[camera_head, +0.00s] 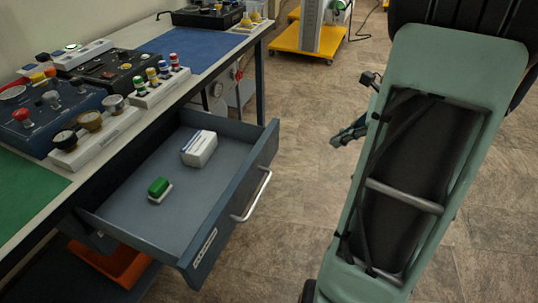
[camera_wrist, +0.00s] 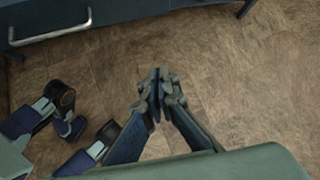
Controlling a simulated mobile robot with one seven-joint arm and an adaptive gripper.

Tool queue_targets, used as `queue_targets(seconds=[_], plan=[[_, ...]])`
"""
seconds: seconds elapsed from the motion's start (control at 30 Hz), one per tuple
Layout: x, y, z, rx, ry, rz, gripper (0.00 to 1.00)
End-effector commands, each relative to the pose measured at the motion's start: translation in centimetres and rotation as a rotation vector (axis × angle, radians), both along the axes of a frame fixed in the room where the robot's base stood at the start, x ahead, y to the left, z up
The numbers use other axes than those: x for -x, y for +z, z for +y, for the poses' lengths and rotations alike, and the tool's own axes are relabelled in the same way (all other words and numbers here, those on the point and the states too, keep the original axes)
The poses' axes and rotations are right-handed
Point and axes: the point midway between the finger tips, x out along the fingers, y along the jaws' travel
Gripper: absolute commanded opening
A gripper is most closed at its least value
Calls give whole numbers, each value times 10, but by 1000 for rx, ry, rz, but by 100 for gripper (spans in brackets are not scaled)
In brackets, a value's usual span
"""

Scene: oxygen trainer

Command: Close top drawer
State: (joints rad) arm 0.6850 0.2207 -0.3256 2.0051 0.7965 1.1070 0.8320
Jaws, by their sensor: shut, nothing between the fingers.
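The top drawer (camera_head: 128,208) is pulled well out from under the workbench in the head view. Its front panel has a silver bar handle (camera_head: 252,196) and a white label. In the wrist view the handle (camera_wrist: 50,27) shows at the top left, on the drawer's dark front. My gripper (camera_head: 347,137) is to the right of the drawer, apart from it, over the floor. In the wrist view my gripper (camera_wrist: 155,75) has its fingertips together with nothing between them. It touches neither the handle nor the drawer front.
A white box (camera_head: 199,149) and a small green-and-white item (camera_head: 159,189) lie in the drawer. The workbench (camera_head: 152,37) carries control panels and knobs. An orange bin (camera_head: 108,262) is below. A yellow wheeled cart (camera_head: 309,42) stands behind. Floor between drawer and arm is clear.

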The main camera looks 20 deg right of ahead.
Motion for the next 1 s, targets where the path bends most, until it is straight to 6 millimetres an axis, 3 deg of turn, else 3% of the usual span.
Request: queue_targets(seconds=[0.03,0.23,0.47,0.83,1.0], plan=[[-2,-10,10,-72,-11,-4,0],[-9,-4,37,-232,-22,-12,0],[-21,-22,53,-243,-18,-11,0],[-60,-78,91,-240,-17,-10,0],[-78,-74,108,-237,-17,-12,0]])
